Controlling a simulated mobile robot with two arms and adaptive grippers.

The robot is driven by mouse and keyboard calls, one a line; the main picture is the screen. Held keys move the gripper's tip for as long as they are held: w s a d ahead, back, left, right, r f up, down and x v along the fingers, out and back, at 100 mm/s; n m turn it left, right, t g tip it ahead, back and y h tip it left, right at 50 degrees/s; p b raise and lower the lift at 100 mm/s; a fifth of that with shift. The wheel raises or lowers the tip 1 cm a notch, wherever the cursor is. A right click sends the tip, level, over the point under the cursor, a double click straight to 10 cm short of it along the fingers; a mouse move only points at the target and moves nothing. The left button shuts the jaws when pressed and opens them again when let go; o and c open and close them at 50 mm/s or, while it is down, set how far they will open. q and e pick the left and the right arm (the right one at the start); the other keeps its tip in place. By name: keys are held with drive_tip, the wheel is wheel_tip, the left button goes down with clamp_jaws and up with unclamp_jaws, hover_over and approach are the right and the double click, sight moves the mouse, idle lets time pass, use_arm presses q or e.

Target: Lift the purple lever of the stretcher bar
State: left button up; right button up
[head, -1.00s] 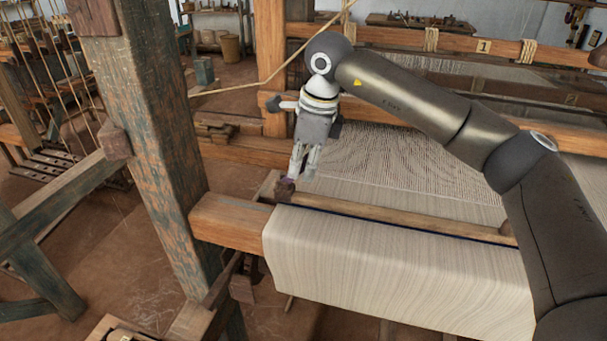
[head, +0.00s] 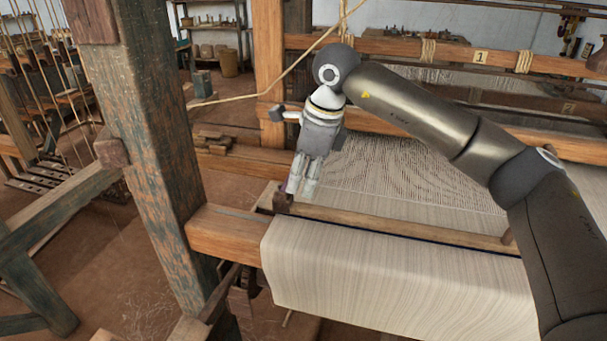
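The stretcher bar (head: 400,228) is a long wooden bar lying across the pale woven cloth (head: 390,275), near the front beam. A dark block (head: 283,202) sits at its left end. A small purple patch of the lever (head: 288,189) shows there, mostly hidden by my gripper. My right gripper (head: 300,188) points down at that end of the bar, its fingertips beside or touching the lever. The finger gap is too small and covered to tell whether it is shut on the lever. My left gripper is not in view.
A thick worn loom post (head: 155,150) stands left of the gripper. The front beam (head: 228,235) runs under the cloth. A rope (head: 285,72) slants behind the gripper. Warp threads (head: 400,165) and further beams lie behind.

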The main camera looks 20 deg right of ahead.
drive_tip(key=v, duration=1.2)
